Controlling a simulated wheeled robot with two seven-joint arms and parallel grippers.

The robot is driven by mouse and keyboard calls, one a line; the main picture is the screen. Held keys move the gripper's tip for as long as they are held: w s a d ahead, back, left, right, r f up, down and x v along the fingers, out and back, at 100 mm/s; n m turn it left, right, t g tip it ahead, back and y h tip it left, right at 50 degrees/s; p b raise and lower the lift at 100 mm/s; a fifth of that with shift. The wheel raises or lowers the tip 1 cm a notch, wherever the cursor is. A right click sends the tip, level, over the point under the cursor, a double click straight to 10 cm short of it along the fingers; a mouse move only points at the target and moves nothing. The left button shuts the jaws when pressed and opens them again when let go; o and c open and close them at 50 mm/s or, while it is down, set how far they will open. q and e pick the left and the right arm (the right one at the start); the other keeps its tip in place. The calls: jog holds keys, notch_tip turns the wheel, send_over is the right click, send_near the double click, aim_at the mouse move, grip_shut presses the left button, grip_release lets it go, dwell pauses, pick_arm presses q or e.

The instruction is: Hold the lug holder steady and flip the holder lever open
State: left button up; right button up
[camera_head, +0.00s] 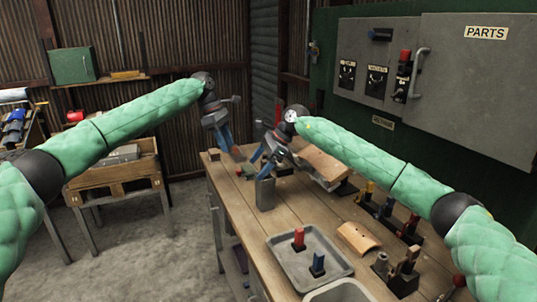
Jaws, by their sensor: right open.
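My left gripper (236,152) hangs over the table's far left end, its blue fingers pointing down near a small reddish piece. The fingers look close together, and I cannot tell whether they hold anything. My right gripper (261,160) is open, to the right of the left one and lower, above an upright grey block (265,194). I cannot tell whether it touches the block. A red upright bar (278,112) shows behind the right gripper. I cannot make out for sure which part is the lug holder or its lever; the grippers partly cover that area.
The wooden workbench (235,202) holds a grey tray (285,262) with a red and a blue piece. A curved wooden block (358,238) and several coloured lugs stand at right. A grey parts cabinet (480,90) hangs behind. The bench's left front is clear.

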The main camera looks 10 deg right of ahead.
aim_at(269, 175)
jog(key=w+d+h, duration=0.1)
jog(key=h, duration=0.1)
jog(key=w+r+h, duration=0.1)
jog(key=h, duration=0.1)
jog(key=w+d+n+h, duration=0.1)
jog(key=h, duration=0.1)
jog(key=shift+w+d+r, duration=0.15)
jog(key=shift+d+r, duration=0.05)
jog(key=shift+d, duration=0.1)
jog(key=shift+w+d+r+h, duration=0.25)
jog(key=shift+d+h, duration=0.1)
jog(key=shift+h, duration=0.35)
jog(key=shift+f, duration=3.85)
jog(key=shift+c, duration=0.2)
jog(key=c, duration=1.2)
